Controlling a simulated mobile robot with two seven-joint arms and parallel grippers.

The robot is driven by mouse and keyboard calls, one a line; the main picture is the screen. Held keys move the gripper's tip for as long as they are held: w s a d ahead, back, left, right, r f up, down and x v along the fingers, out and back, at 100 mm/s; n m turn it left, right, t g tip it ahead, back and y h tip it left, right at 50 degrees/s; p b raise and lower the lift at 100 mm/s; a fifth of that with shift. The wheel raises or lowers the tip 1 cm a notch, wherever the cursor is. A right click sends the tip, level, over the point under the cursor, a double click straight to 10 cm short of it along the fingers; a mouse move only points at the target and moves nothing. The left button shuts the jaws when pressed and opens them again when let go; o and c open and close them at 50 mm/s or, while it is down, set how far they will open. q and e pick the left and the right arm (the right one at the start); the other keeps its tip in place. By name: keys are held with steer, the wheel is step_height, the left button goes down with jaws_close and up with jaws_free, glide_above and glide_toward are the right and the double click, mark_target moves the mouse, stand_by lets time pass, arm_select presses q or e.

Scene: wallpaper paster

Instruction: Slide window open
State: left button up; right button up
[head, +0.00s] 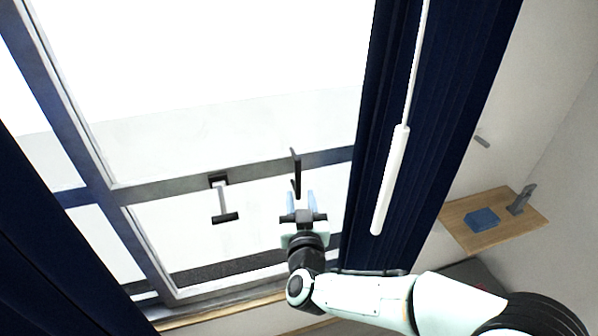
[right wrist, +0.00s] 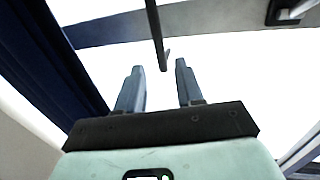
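The window (head: 240,140) has a grey frame with bright panes and fills the upper left of the head view. A thin dark vertical handle (head: 296,172) sits on its horizontal rail. It also shows in the right wrist view (right wrist: 156,35). A T-shaped grey and dark latch (head: 223,200) is on the rail further left. My right gripper (head: 303,200) is open, its fingers pointing up at the window just below the vertical handle. In the right wrist view the handle's lower end lies between the fingertip lines (right wrist: 160,68), with nothing gripped. My left gripper is not in view.
A dark blue curtain (head: 375,130) with a white wand (head: 391,180) hangs right of the handle. Another dark curtain (head: 30,240) hangs at the left. A wooden shelf (head: 520,231) with a blue book-like item (head: 482,220) is at the right.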

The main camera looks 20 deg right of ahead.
mark_target(298, 176)
steer(key=w, duration=0.3)
steer(key=w+d+p, duration=0.1)
steer(key=w, duration=0.2)
steer(key=w+d, duration=0.1)
steer(key=w, duration=0.2)
steer(key=shift+w+p, duration=0.25)
steer(key=shift+p, duration=0.1)
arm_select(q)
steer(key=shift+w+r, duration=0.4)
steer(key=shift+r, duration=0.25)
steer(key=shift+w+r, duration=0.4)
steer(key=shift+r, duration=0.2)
arm_select(e)
jaws_close()
